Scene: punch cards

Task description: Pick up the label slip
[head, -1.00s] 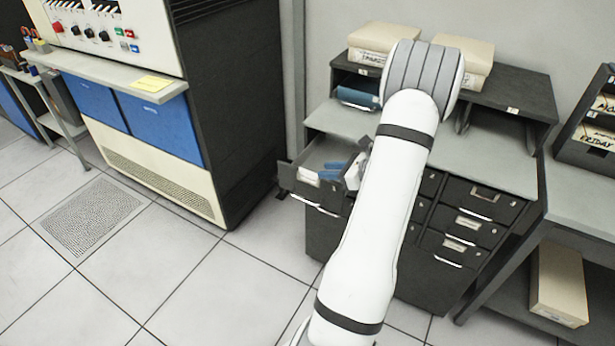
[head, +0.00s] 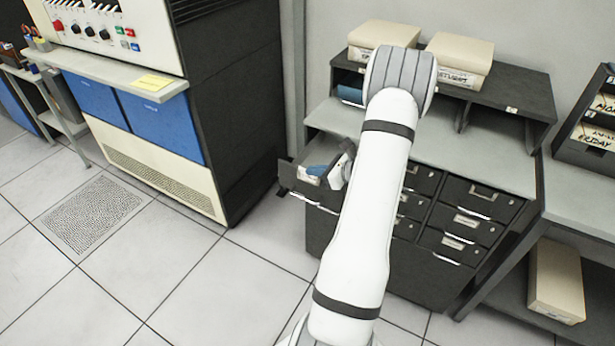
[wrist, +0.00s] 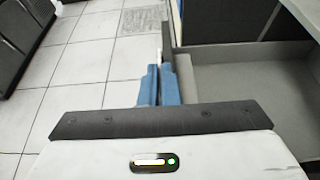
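The label slip (head: 308,177) shows as a small white patch at the front of the open drawer (head: 322,208), in the left column of the dark cabinet. In the wrist view the slip (wrist: 158,57) is a thin white edge between my fingertips. My gripper (head: 317,170) is at the drawer's front, its blue fingers close together. In the wrist view, my gripper (wrist: 159,70) looks shut on the slip. The drawer's grey interior lies to the right there. My arm hides part of the drawer and cabinet in the head view.
Cream boxes (head: 460,58) stand on the cabinet's upper shelf. A tall dark and cream machine (head: 230,100) stands to the left. A rack (head: 590,125) is at the right, with a long box (head: 557,285) low down. The tiled floor (head: 190,270) in front is clear.

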